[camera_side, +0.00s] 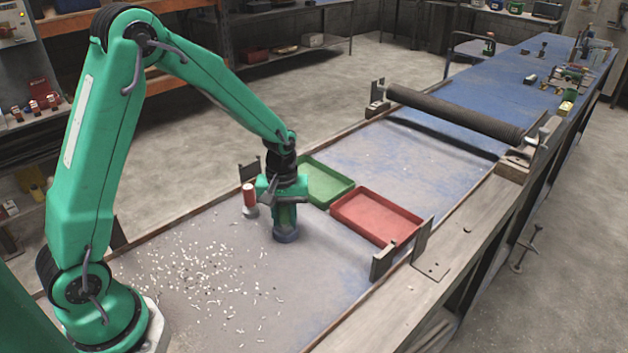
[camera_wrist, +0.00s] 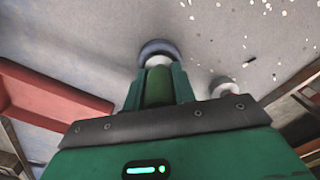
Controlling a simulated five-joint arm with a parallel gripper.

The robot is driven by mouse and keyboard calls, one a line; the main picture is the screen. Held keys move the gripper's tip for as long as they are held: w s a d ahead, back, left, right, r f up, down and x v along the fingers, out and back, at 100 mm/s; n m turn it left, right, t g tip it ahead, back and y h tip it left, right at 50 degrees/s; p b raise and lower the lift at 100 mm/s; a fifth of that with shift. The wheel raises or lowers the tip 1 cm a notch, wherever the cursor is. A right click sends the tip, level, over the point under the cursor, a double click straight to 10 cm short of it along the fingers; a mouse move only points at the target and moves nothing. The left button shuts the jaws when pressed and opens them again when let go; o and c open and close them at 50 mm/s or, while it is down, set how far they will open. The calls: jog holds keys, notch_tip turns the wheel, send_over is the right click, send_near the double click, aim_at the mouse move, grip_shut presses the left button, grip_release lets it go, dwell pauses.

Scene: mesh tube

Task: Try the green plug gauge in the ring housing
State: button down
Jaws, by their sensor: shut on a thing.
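My gripper (camera_side: 287,212) points down at the table, with its jaws shut on the green plug gauge. The green handle (camera_wrist: 158,88) shows between the fingers (camera_wrist: 158,82) in the wrist view. The ring housing, a dark blue-grey ring (camera_side: 285,235), stands on the table right under the jaws. It also shows in the wrist view (camera_wrist: 158,46), around or just behind the gauge's pale metal end. I cannot tell how far that end sits inside the ring. In the side view the gauge is mostly hidden by the fingers.
A red-handled gauge with a metal end (camera_side: 249,197) stands upright close left of my gripper. A green tray (camera_side: 318,201) and a red tray (camera_side: 362,234) lie behind and right. White chips (camera_side: 200,268) litter the table at front left. A dark roller (camera_side: 455,112) spans the table farther back.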

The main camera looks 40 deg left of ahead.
jog(key=shift+f, duration=0.45)
dwell(2.8)
jog(key=shift+r, duration=0.15)
jog(key=shift+r, duration=3.4)
jog(key=shift+d, duration=0.15)
